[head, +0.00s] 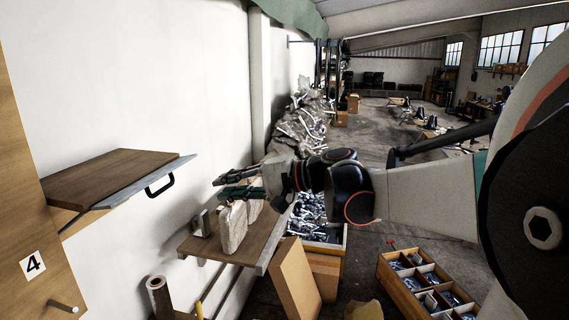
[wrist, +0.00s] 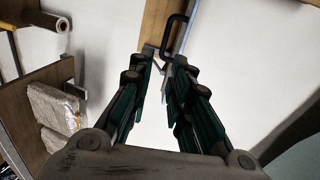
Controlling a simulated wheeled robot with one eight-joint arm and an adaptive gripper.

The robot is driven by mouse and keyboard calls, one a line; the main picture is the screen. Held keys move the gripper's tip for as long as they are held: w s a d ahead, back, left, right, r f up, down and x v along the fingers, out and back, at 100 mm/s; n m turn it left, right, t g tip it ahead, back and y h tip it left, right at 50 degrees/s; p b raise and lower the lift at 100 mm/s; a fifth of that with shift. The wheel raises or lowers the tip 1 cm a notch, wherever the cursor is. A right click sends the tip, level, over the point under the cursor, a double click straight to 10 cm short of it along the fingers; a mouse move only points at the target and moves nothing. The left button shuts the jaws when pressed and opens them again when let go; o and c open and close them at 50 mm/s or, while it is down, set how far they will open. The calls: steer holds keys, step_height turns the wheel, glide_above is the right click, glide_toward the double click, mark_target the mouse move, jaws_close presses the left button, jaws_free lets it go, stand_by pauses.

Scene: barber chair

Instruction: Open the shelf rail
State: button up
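A wall shelf (head: 115,178) with a brown wooden top and a grey metal front rail (head: 140,183) is at the left of the head view. A black handle (head: 160,185) sticks out from the rail. In the wrist view the handle (wrist: 174,34) shows at the top, beyond my fingertips. My gripper (head: 222,187) is to the right of the handle, apart from it, with its fingers pointing toward the shelf.
A lower wooden shelf (head: 258,238) with wrapped pale blocks (head: 235,226) stands under my gripper. A wooden panel marked 4 (head: 20,190) is at the far left. Cardboard boxes (head: 297,280) and a divided crate (head: 425,285) are on the floor.

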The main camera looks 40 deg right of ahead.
steer(key=shift+s+a+f, duration=0.1)
steer(key=shift+s+a, duration=0.3)
steer(key=shift+s, duration=0.15)
steer(key=v, duration=0.7)
steer(key=shift+d, duration=0.65)
steer(key=a+x, duration=0.1)
steer(key=x, duration=0.7)
steer(key=shift+s, duration=0.35)
steer(key=shift+d, duration=0.1)
